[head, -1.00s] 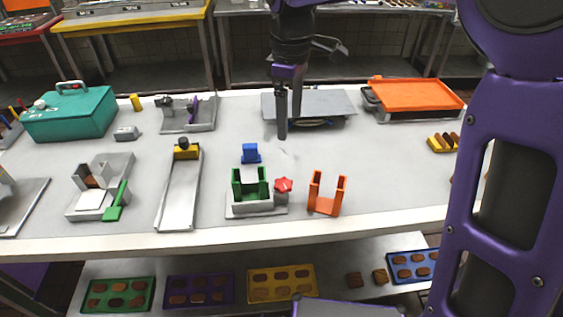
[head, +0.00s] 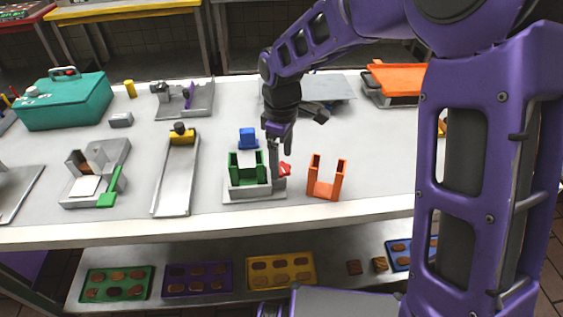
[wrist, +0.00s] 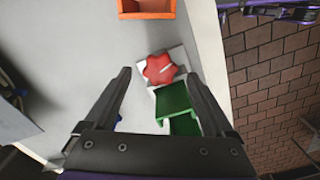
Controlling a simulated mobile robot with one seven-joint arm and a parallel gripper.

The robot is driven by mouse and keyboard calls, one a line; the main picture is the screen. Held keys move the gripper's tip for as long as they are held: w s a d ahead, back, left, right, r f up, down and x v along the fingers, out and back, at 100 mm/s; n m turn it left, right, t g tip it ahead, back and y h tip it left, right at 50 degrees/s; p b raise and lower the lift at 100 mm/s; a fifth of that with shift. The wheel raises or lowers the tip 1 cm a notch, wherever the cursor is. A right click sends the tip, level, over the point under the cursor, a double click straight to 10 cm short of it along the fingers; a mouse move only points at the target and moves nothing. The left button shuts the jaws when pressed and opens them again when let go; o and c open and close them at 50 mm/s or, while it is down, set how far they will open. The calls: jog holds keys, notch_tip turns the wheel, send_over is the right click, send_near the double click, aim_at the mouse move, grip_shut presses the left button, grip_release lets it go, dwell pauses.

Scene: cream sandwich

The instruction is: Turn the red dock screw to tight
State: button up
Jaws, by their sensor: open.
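The red dock screw (head: 285,169) is a star-shaped knob at the right of the grey dock (head: 254,194), partly hidden behind a finger of my gripper (head: 280,164) in the head view. The dock holds a green U-shaped holder (head: 247,167). In the wrist view, the red screw (wrist: 158,68) lies between the tips of my open gripper (wrist: 158,74), with the green holder (wrist: 174,104) just below and to its right. My gripper points down above the screw and is empty. I cannot tell whether a finger touches the screw.
An orange bracket (head: 327,178) stands close to the right of the dock. A blue block (head: 248,138) stands just behind it. A grey ramp (head: 176,178) with a yellow piece (head: 182,136) is to the left. The table's front edge runs close in front.

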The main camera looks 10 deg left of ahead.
jog(key=shift+f, duration=0.65)
